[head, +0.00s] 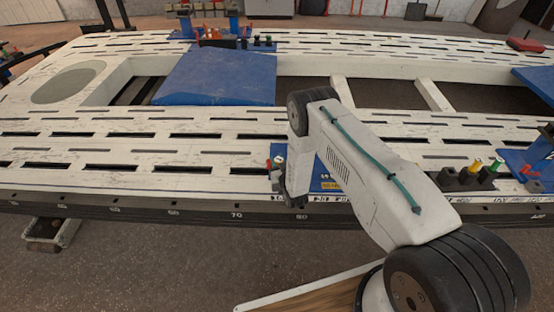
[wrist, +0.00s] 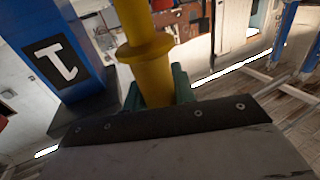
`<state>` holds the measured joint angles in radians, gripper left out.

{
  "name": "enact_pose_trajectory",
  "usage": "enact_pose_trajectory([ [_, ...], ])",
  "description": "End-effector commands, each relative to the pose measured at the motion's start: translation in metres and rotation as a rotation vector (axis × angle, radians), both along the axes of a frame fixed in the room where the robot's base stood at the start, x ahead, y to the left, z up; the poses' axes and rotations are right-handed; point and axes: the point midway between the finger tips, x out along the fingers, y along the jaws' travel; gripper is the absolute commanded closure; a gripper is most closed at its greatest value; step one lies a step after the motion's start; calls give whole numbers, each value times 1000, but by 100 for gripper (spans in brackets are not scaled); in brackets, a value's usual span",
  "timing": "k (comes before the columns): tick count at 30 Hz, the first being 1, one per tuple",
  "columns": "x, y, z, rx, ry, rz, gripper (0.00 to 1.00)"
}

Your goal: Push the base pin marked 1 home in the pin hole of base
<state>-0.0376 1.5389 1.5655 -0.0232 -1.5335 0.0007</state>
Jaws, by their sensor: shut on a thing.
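My gripper (wrist: 157,90) is shut on a yellow pin (wrist: 146,62), between its green fingers in the wrist view. The pin has a wide collar and runs up out of the picture. A blue block (wrist: 50,50) with a black label reading 1 stands to its left, apart from it. In the head view my gripper (head: 283,185) is low at the front edge of the white bench, beside a blue base plate (head: 328,183) partly behind my arm. The held pin is not clear there. The pin hole is hidden, and I cannot tell whether the pin is in it.
The slotted white bench (head: 130,155) fills the head view, with large openings behind. A black holder (head: 447,181) with several pins stands right of my arm, near another blue fixture (head: 520,160). A blue panel (head: 220,77) lies farther back.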

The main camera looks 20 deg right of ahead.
Motion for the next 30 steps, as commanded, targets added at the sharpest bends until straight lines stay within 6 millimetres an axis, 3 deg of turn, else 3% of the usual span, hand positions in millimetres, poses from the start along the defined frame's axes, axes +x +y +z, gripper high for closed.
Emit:
enact_pose_trajectory([
  [30, 0, 0, -26, 0, -1, 0, 100],
])
